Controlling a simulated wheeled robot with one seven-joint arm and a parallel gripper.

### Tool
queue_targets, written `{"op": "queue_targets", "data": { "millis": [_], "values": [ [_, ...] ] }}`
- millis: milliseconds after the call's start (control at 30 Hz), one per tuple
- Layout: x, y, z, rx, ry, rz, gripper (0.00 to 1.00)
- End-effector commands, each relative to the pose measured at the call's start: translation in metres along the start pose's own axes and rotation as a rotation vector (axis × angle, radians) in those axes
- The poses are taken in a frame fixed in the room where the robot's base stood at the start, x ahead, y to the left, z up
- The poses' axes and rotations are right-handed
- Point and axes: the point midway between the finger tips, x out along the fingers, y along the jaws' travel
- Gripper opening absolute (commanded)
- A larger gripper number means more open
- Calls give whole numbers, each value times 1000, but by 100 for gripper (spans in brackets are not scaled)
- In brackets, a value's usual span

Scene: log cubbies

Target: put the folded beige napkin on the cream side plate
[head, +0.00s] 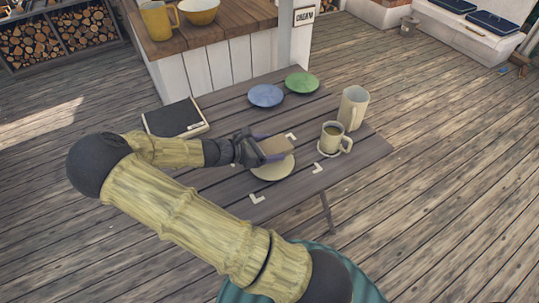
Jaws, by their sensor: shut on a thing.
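The cream side plate (272,173) lies on the dark slatted wooden table, in front of my gripper. My gripper (261,148) reaches in from the left and is shut on the folded beige napkin (275,147). The napkin is over the far part of the plate and hides some of it. I cannot tell from this view whether the napkin touches the plate or hangs just above it.
A mug on a coaster (331,138) and a tall beige pitcher (353,108) stand to the right. Blue (265,95) and green (302,83) plates lie farther back. A black book (175,117) lies at left. White corner marks surround the cream plate.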

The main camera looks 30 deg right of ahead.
Motion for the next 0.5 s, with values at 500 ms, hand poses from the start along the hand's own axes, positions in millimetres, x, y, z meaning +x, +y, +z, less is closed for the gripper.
{"op": "queue_targets", "data": {
  "millis": [500],
  "values": [
    [15, 0, -34, 1, 0, -2, 50]
  ]
}}
